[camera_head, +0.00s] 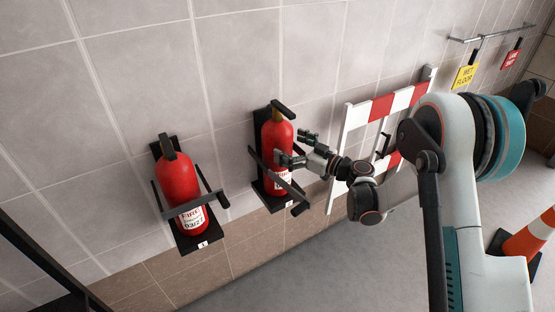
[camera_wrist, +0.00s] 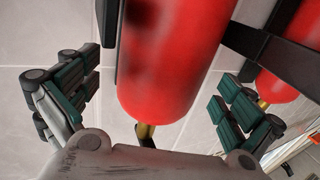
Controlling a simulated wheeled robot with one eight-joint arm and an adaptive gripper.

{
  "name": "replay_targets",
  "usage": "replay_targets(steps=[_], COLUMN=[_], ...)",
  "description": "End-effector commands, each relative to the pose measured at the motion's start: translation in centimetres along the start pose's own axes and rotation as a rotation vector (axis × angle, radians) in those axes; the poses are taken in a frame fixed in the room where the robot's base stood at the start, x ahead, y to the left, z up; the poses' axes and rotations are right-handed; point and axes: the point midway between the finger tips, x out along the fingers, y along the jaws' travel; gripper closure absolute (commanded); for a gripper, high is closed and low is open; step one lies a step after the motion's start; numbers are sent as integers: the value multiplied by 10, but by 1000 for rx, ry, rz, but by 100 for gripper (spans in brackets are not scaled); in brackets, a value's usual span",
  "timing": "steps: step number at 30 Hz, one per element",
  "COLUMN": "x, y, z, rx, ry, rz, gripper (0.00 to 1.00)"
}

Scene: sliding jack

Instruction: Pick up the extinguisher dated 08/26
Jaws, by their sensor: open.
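Two red extinguishers hang in black wall brackets. The left extinguisher (camera_head: 178,180) has a label that seems to read 03/27. The right extinguisher (camera_head: 275,135) has a white label partly covered by a slanted dark bar, and its date is not readable. My gripper (camera_head: 297,150) is open at the right side of the right extinguisher. In the wrist view, which looks upside down, a red cylinder (camera_wrist: 165,60) with a brass neck lies between the spread fingers of my gripper (camera_wrist: 163,92). I cannot tell whether they touch it. The other extinguisher (camera_wrist: 290,75) shows at the right.
Dark bars (camera_head: 195,206) cross the front of both brackets. A red-and-white barrier (camera_head: 385,105) stands right of the right extinguisher. A rail with yellow (camera_head: 465,74) and red (camera_head: 511,58) signs is farther right. An orange cone (camera_head: 530,238) stands on the floor.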

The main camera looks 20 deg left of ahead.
Motion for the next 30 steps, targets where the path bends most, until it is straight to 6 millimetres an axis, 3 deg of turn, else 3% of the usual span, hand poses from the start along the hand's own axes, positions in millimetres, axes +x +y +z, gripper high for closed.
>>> replay_targets(steps=[9,16,27,30], x=[42,44,44,44], y=[-3,-2,-2,-2], z=[5,3,1,1], rx=[0,0,2,2], ry=[0,0,3,3], rz=[-1,0,0,0], gripper=[0,0,81,82])
